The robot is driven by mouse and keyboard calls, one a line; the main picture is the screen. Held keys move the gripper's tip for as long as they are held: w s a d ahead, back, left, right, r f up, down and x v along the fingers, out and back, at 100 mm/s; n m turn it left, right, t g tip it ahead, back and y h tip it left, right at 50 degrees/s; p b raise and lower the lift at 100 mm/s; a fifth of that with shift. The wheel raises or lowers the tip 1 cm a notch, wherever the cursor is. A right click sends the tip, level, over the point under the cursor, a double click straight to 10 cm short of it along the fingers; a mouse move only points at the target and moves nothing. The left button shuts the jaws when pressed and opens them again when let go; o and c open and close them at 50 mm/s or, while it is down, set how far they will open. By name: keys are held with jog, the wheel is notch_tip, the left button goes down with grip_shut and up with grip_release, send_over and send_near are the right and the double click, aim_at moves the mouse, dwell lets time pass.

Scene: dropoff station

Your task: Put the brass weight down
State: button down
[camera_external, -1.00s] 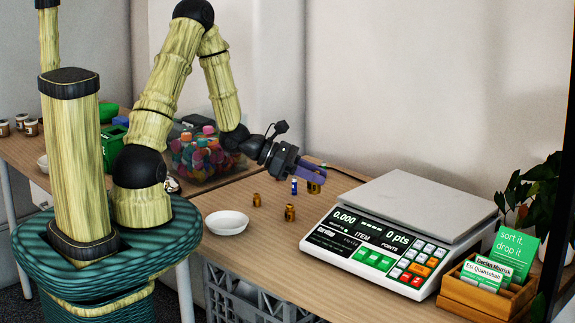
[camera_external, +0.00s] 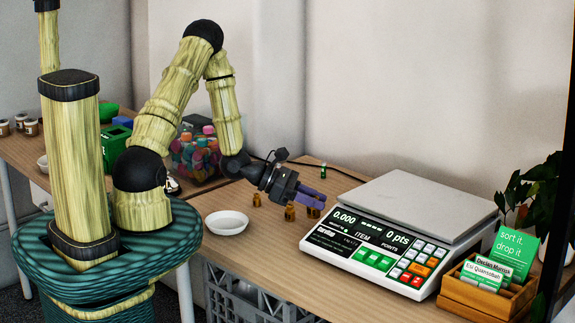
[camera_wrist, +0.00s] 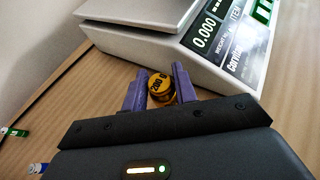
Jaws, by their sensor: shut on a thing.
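My gripper (camera_external: 314,201) is shut on a brass weight (camera_external: 313,212), low over the wooden table just left of the scale. In the wrist view the brass weight (camera_wrist: 159,87) sits between the two purple fingers (camera_wrist: 157,88), and its top is marked 200. It looks at or very near the table surface; I cannot tell whether it touches. Two other brass weights stand on the table to the left, one close by (camera_external: 290,212) and one farther off (camera_external: 257,200).
The scale (camera_external: 345,240) stands close on the right, its plate empty. A white bowl (camera_external: 227,221) is at left. A box of cards (camera_external: 480,295) is at far right.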

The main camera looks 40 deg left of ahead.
aim_at(314, 211)
jog(key=shift+f, duration=1.65)
jog(key=shift+f+b, duration=0.25)
jog(key=shift+b, duration=0.1)
jog(key=c, duration=1.1)
grip_release()
jog(key=shift+r, duration=0.1)
jog(key=shift+r+p, duration=0.2)
jog(key=shift+p, duration=0.1)
jog(key=v, duration=1.2)
